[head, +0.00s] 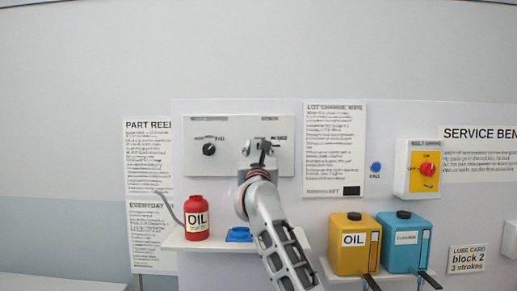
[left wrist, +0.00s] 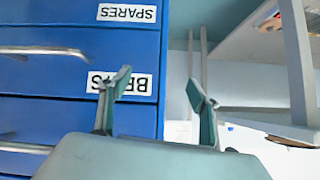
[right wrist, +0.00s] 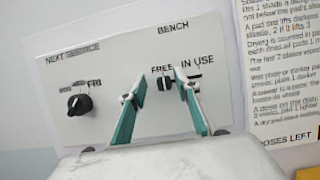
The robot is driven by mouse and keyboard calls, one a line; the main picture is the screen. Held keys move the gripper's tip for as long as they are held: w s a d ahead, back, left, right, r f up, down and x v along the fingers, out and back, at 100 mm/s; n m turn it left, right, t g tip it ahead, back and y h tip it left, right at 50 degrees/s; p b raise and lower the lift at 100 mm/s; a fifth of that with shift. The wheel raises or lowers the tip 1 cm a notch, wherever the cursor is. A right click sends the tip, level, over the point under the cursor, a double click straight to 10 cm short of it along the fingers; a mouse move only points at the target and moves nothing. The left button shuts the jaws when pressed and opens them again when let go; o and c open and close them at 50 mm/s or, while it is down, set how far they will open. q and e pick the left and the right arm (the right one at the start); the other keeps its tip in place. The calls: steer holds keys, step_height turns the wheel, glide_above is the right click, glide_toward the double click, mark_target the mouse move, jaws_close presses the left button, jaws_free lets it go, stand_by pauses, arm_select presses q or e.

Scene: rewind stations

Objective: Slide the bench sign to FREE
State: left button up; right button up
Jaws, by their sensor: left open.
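The bench sign is a small dark slider (right wrist: 165,83) under the words BENCH, FREE and IN USE on a white panel (right wrist: 120,105). In the right wrist view its knob shows below FREE, at the left. My right gripper (right wrist: 160,76) is open in front of the panel, and the knob shows between its fingertips. I cannot tell whether they touch it. In the head view my right gripper (head: 262,150) covers most of the sign on the panel (head: 230,127). My left gripper (left wrist: 158,82) is open and empty, facing blue drawers.
A dark NEXT SERVICE knob (right wrist: 79,104) sits left on the panel. A red oil bottle (head: 197,218) and a blue item (head: 239,235) stand on a shelf below. Yellow (head: 350,255) and blue (head: 400,255) cans stand right. Blue drawers (left wrist: 60,65) are near my left gripper.

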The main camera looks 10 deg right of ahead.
steer(key=v, duration=1.2)
steer(key=shift+a+f, duration=0.1)
